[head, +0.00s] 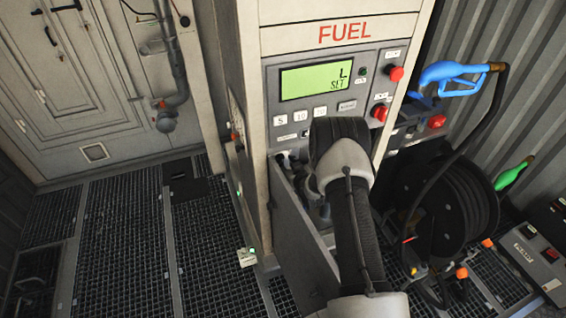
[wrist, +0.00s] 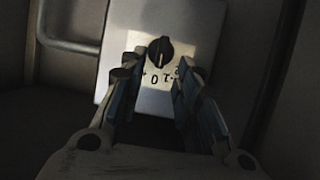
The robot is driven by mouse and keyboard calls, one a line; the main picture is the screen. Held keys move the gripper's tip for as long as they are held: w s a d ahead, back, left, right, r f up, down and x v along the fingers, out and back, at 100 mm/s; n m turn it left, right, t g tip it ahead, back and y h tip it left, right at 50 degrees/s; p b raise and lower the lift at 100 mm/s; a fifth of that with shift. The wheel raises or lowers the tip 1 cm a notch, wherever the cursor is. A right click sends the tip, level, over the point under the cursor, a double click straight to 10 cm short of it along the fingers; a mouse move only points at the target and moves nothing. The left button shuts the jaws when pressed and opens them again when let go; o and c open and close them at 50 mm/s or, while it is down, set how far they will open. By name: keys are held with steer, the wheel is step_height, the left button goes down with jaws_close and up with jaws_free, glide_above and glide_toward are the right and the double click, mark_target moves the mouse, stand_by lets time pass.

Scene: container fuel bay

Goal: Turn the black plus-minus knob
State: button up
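The black knob (wrist: 160,53) shows in the wrist view on a pale plate (wrist: 190,30). Marks including a 0 and a minus sign are printed beside it. My gripper (wrist: 158,70) is open and empty. Its two blue-padded fingers stand apart, with the knob just past their tips and roughly midway between them. I cannot tell whether a fingertip touches the plate. In the head view my arm covers the lower front of the fuel dispenser (head: 405,30), and neither the knob nor my gripper's fingers can be made out there.
The dispenser has a green display (head: 315,80), a red button (head: 396,73) and an open panel door (head: 300,250) beside my arm. A black hose reel (head: 450,210), a blue nozzle (head: 450,72) and a green nozzle (head: 510,176) are at the right. The grating floor (head: 120,245) at left is mostly clear.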

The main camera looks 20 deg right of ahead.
steer(key=shift+b+x, duration=0.35)
steer(key=shift+x, duration=1.9)
steer(key=shift+s, duration=0.1)
steer(key=c, duration=0.6)
steer(key=shift+s, duration=0.1)
jaws_close()
